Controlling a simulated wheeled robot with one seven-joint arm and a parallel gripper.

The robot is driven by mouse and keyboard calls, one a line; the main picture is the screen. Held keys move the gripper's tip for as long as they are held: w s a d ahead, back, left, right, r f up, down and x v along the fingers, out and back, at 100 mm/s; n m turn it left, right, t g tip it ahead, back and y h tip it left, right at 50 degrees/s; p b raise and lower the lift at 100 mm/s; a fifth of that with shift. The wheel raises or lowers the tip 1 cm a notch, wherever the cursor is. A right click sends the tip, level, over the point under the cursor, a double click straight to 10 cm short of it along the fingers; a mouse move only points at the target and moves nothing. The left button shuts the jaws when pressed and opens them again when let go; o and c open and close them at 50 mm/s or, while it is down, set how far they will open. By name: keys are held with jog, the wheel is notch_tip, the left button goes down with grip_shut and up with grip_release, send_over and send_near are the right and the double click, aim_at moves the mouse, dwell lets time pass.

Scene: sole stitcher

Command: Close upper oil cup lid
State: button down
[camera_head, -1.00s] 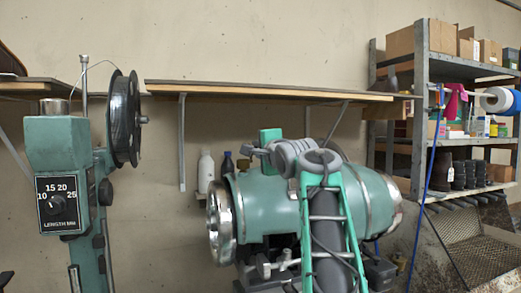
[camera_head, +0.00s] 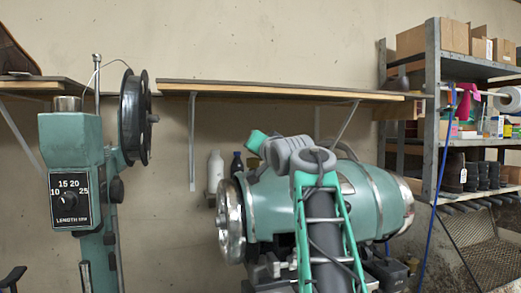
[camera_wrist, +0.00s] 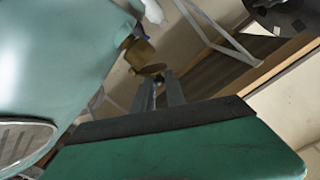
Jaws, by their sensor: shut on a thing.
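The upper oil cup (camera_wrist: 141,52) is a small brass cup on the green machine body, seen in the wrist view. Its round brass lid (camera_wrist: 151,69) stands open at the cup's near edge, right at my fingertips. My gripper (camera_wrist: 160,80) has its two grey fingers close together, shut on the lid's edge. In the head view my green gripper hand (camera_head: 257,142) is tilted above the left part of the green machine (camera_head: 270,207).
A wall shelf (camera_head: 280,90) runs behind the machine. A green post with a length dial (camera_head: 70,200) and a black reel (camera_head: 135,117) stands at left. A white bottle (camera_head: 215,170) stands behind the handwheel (camera_head: 231,220). A loaded rack (camera_head: 432,110) stands at right.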

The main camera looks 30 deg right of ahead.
jog(key=n, duration=0.2)
jog(key=a+f+n+b, duration=0.1)
jog(key=n, duration=0.3)
jog(key=shift+w+a+f+b, duration=0.15)
jog(key=shift+a+b, duration=0.05)
jog(key=shift+b, duration=0.2)
jog(key=c, duration=1.4)
grip_release()
jog(key=b+v, duration=0.2)
jog(key=v, duration=0.5)
jog(key=shift+s+b, duration=0.35)
jog(key=shift+s, duration=0.05)
